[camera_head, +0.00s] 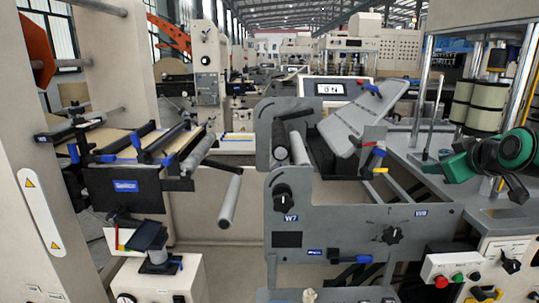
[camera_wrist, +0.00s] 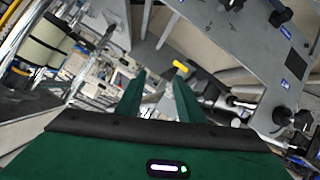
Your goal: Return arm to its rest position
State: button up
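My gripper (camera_wrist: 160,78) shows in the wrist view with two green fingers standing apart and nothing between them. Its dark palm edge and green body fill the bottom of that view. In the head view, green and black parts of my arm (camera_head: 505,150) are at the right edge, above the grey machine top. Which of these parts is the gripper's end I cannot tell there. A yellow-tipped handle (camera_wrist: 181,66) appears beyond the fingertips in the wrist view, apart from them.
A grey machine frame (camera_head: 350,215) with black knobs stands at the centre. A tilted grey plate (camera_head: 358,118) and a display (camera_head: 332,89) sit above it. A splice unit (camera_head: 125,185) is at left. Metal posts (camera_head: 423,90) and cream rollers (camera_head: 475,105) stand close to my arm.

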jog(key=s+d+f+m+g, duration=0.2)
jog(key=s+f+m+g, duration=0.45)
jog(key=s+f, duration=0.8)
jog(key=s+a+f+m+g, duration=0.1)
jog(key=s+f+m+g, duration=0.1)
jog(key=s, duration=0.6)
jog(key=s+a+f+m+g+y, duration=0.1)
jog(key=s+g, duration=0.3)
jog(key=s, duration=0.5)
jog(key=shift+a+f+m+y, duration=0.35)
jog(key=shift+a+m, duration=0.15)
jog(key=shift+m, duration=0.15)
jog(key=shift+w+f, duration=0.25)
jog(key=shift+w, duration=0.4)
jog(key=shift+c, duration=0.4)
